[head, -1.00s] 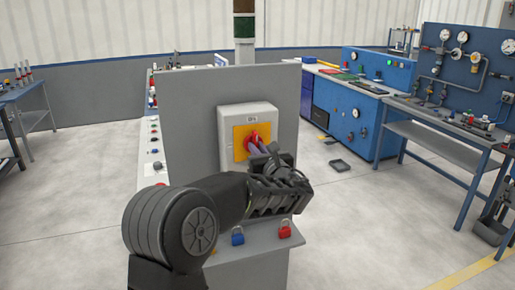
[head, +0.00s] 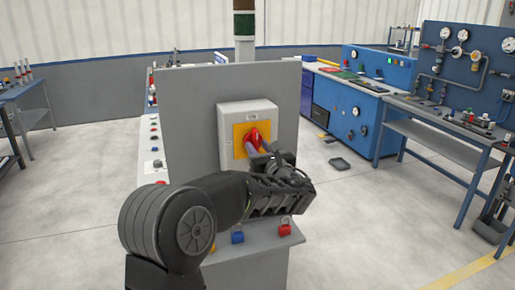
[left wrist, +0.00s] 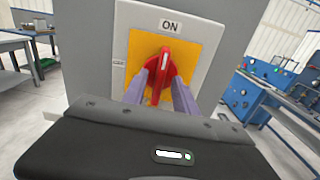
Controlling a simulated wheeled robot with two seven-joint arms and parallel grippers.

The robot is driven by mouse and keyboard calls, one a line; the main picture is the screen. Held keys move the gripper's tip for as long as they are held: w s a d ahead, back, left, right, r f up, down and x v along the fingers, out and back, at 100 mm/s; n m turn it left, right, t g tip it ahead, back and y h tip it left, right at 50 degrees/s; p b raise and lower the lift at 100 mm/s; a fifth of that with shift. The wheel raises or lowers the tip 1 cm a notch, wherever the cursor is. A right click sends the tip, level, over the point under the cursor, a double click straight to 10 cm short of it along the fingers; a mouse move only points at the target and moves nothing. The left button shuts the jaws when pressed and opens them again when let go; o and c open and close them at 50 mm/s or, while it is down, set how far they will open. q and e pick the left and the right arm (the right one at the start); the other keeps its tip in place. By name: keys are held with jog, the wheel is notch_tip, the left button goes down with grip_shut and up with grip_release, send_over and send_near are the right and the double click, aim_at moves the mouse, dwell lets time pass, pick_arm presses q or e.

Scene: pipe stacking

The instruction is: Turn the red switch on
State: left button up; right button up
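The red switch (head: 255,136) is a rotary knob on a yellow plate (head: 239,134), on a light grey box fixed to a grey panel. In the left wrist view the knob (left wrist: 165,62) stands close to upright, with its white mark at the top. An "ON" label (left wrist: 170,26) sits above it. My left gripper (head: 257,151) is in front of the box with its fingers pointing at the knob. In the left wrist view its two fingers (left wrist: 164,88) are apart, one on each side of the knob's lower part. My right gripper is not in view.
A blue padlock (head: 237,237) and a red padlock (head: 285,230) are on the ledge below the box. Blue workbenches (head: 358,110) and a gauge board (head: 470,65) stand at the right. Another bench (head: 25,90) is at the far left. The floor between is mostly clear.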

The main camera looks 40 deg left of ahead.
pick_arm(q)
jog(key=b+v, duration=0.1)
jog(key=v, duration=0.6)
jog(key=shift+b, duration=0.35)
